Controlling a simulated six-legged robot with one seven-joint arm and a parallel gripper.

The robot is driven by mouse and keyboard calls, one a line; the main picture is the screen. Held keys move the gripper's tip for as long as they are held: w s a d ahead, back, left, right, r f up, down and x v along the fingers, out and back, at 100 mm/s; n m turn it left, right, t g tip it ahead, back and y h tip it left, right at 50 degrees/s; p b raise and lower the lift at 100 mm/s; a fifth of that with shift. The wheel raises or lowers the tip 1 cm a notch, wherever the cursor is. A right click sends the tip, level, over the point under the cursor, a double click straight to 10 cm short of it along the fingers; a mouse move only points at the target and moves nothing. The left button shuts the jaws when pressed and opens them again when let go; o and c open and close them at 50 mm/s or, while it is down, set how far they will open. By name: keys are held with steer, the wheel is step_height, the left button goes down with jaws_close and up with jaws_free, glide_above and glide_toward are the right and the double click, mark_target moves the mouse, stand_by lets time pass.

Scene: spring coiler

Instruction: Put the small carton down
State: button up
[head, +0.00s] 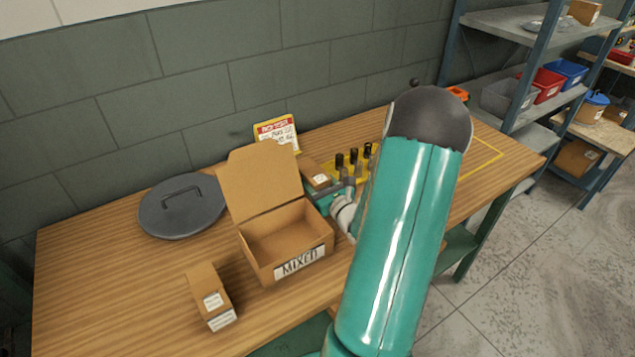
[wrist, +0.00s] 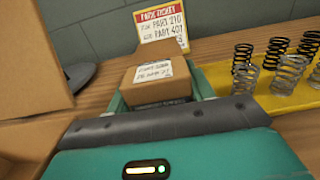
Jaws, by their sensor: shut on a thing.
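The small carton (head: 316,174), brown with a white label, is between the green fingers of my gripper (head: 325,190). In the wrist view the carton (wrist: 157,74) sits between the fingers of my gripper (wrist: 160,92), which is shut on it. Its label faces me. The carton is just right of the open box marked MIXED (head: 270,246) and in front of the ticket. I cannot tell whether its underside touches the table. A second small carton (head: 211,298) with white labels lies on the wooden table (head: 110,258), left of the open box's front.
The ticket (head: 277,131) stands at the back; it also shows in the wrist view (wrist: 160,22). Several springs (wrist: 290,72) stand on a yellow tray (wrist: 262,99) to the right. A dark round lid (head: 181,208) lies at the left. The left front of the table has bare room.

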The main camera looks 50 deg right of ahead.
steer(key=o, duration=1.4)
steer(key=shift+f, duration=0.1)
steer(key=shift+r, duration=0.2)
steer(key=v, duration=1.1)
steer(key=shift+s, duration=0.15)
steer(key=shift+o, duration=0.4)
steer(key=shift+s+a, duration=0.2)
steer(key=shift+s, duration=0.2)
